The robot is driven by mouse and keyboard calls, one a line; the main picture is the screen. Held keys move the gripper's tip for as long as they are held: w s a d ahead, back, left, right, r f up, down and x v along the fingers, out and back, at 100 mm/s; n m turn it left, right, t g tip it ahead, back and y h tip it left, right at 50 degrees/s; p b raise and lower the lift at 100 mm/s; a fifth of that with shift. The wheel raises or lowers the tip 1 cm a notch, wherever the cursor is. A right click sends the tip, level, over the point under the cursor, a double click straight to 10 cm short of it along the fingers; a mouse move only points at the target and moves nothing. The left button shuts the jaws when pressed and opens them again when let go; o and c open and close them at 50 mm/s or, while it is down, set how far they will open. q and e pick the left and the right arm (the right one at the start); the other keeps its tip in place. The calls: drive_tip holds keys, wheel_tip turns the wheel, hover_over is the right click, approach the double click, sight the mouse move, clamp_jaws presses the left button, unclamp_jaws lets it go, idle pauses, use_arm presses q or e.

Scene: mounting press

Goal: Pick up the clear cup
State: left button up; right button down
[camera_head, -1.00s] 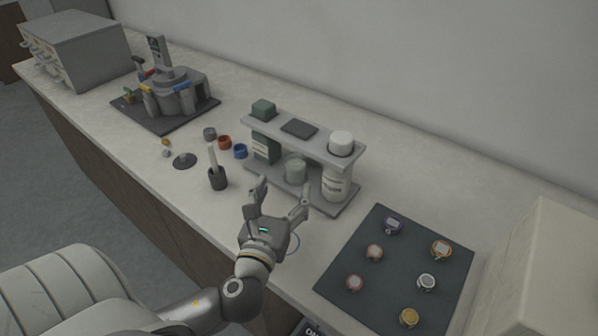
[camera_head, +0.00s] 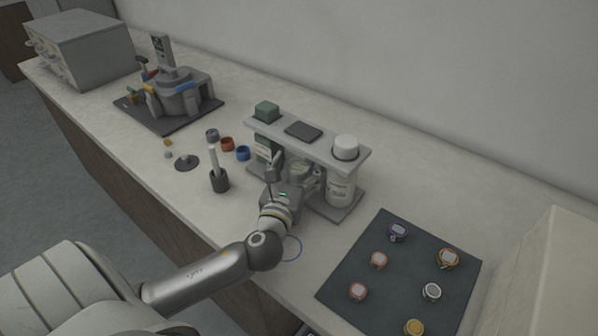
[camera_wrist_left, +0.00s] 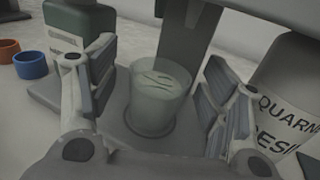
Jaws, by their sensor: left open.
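The clear cup (camera_wrist_left: 158,95) stands upright on the base of a grey rack (camera_head: 345,205), under its shelf. In the left wrist view the cup is between the two open fingers of my left gripper (camera_wrist_left: 160,100), with gaps showing on both sides. In the head view my left gripper (camera_head: 291,170) reaches in at the front of the rack, and the cup is mostly hidden behind it. My right gripper is not in view.
A green bottle (camera_wrist_left: 75,28) stands left of the cup and a white labelled bottle (camera_wrist_left: 285,100) right of it. A black holder (camera_head: 219,182) with a pale stick and a blue ring (camera_head: 243,153) are left of the rack. A dark mat (camera_head: 370,262) with several round pieces lies at right.

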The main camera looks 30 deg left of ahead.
use_arm(q)
drive_tip(key=shift+w+a, duration=0.15)
drive_tip(key=shift+w, duration=0.55)
drive_tip(key=c, duration=1.2)
drive_tip(key=shift+o, duration=0.2)
